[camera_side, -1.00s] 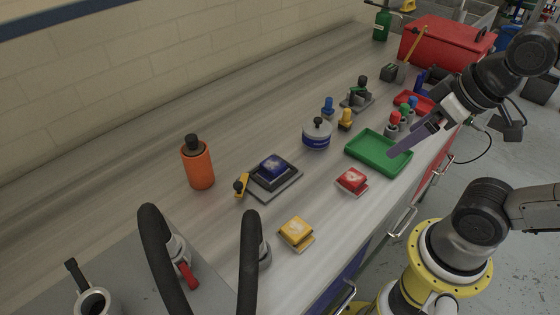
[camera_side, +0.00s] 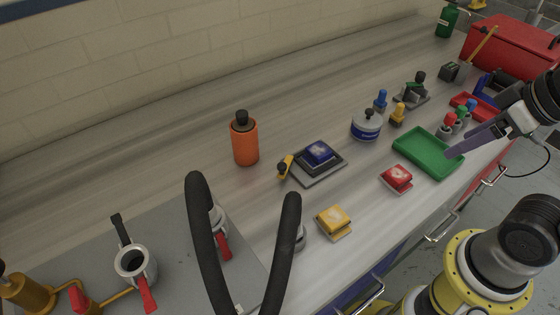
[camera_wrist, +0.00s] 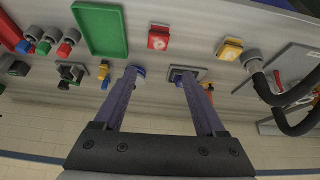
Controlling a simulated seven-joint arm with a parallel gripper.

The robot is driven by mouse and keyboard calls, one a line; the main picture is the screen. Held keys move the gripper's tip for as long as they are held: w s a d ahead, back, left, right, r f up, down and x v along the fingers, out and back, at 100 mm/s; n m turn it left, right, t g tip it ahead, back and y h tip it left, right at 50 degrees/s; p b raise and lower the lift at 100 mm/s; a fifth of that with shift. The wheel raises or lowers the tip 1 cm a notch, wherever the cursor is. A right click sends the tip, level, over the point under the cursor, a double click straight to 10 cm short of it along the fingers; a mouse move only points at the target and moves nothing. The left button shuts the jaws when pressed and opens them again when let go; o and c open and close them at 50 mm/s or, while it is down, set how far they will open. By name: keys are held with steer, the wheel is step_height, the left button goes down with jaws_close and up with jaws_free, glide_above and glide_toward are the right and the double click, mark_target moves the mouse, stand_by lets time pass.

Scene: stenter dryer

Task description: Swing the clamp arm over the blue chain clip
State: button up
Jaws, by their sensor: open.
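The blue chain clip (camera_side: 319,152) sits on a dark block on a grey base plate (camera_side: 325,172), mid-bench in the side view. The clamp arm (camera_side: 286,167), yellow with a black knob, stands at the plate's left edge, beside the clip and not over it. My gripper (camera_side: 456,149) is open and empty, above the bench near the green tray, well to the right of the clip. In the wrist view my gripper (camera_wrist: 160,76) shows two spread purple fingers. The right fingertip there overlaps the plate (camera_wrist: 198,71) and hides most of the clip.
A red clip (camera_side: 397,177) and a yellow clip (camera_side: 334,220) lie in front. An orange bottle (camera_side: 245,143) stands behind left, a white-and-blue pot (camera_side: 366,127) to the right. The green tray (camera_side: 437,168) is below my gripper. Black curved handles (camera_side: 205,240) rise front left.

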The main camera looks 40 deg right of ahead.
step_height(320, 180, up, 3)
steer(key=shift+w+d+r+n, duration=0.1)
steer(key=shift+d+n, duration=0.05)
steer(key=shift+n, duration=0.65)
steer(key=c, duration=0.5)
steer(key=w+r+n, duration=0.1)
steer(key=r, duration=0.1)
steer(key=w+r+n, duration=0.1)
steer(key=w+r, duration=0.1)
steer(key=w+r+n+g, duration=0.1)
steer(key=w+r, duration=0.1)
steer(key=shift+a+r, duration=0.15)
steer(key=shift+a, duration=0.2)
jaws_close()
steer(key=w+a+r+n+g+h, duration=0.1)
steer(key=w+a+n+g, duration=0.1)
steer(key=w+a+n, duration=0.5)
steer(key=w+a+r+g, duration=0.1)
steer(key=w+a, duration=0.4)
steer(key=w, duration=0.6)
steer(key=w+a+f+n+g+h, duration=0.1)
steer(key=w+a+f+n+g, duration=0.1)
steer(key=a+f, duration=1.2)
steer(key=w+a+n, duration=0.1)
steer(key=a+n, duration=0.1)
steer(key=a, duration=0.1)
steer(key=shift+w+h, duration=0.2)
steer(key=shift+h, duration=0.1)
steer(key=shift+f, duration=0.1)
